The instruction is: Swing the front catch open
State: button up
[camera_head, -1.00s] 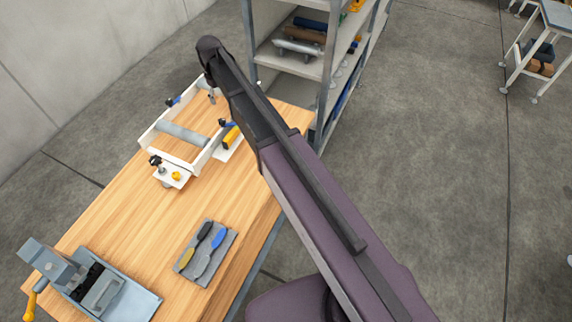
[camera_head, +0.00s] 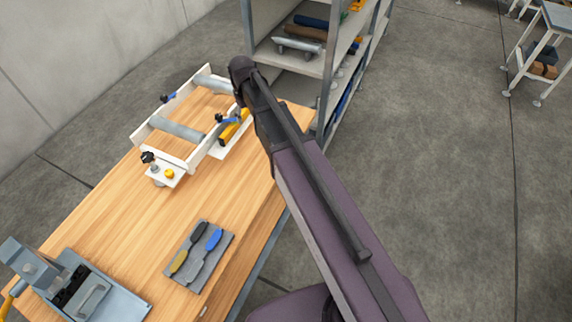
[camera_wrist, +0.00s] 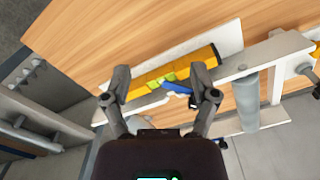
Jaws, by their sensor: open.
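A white roller frame (camera_head: 178,158) with grey rollers stands on the wooden bench. A blue catch lever (camera_head: 228,119) sits on its right rail, beside a yellow bar (camera_head: 236,128). Another blue lever (camera_head: 167,97) is on the far left rail. In the wrist view the right-rail blue catch (camera_wrist: 178,87) lies between the spread fingers of my gripper (camera_wrist: 160,84), nearer the right finger. Yellow-green pieces (camera_wrist: 160,78) are beside it. My gripper is open and empty; whether a finger touches the catch I cannot tell. In the head view my arm hides most of the gripper.
A black knob (camera_head: 148,157) and yellow button (camera_head: 169,173) sit at the frame's near end. A grey tool mat (camera_head: 186,274) and a grey vise-like fixture (camera_head: 100,302) are nearer on the bench. A shelf rack (camera_head: 333,90) stands close behind my arm.

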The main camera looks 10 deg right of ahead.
jog(key=s+d+f+m+b, duration=0.3)
jog(key=s+d+f+b, duration=0.7)
jog(key=s+f, duration=0.1)
jog(key=shift+s+f+m+b, duration=0.2)
jog(key=shift+s+m+b, duration=0.15)
jog(key=shift+s, duration=0.45)
jog(key=shift+d, duration=0.1)
jog(key=shift+m, duration=0.65)
jog(key=s+d, duration=0.1)
jog(key=s, duration=0.2)
jog(key=s+d, duration=0.1)
jog(key=s, duration=0.1)
jog(key=shift+d, duration=0.3)
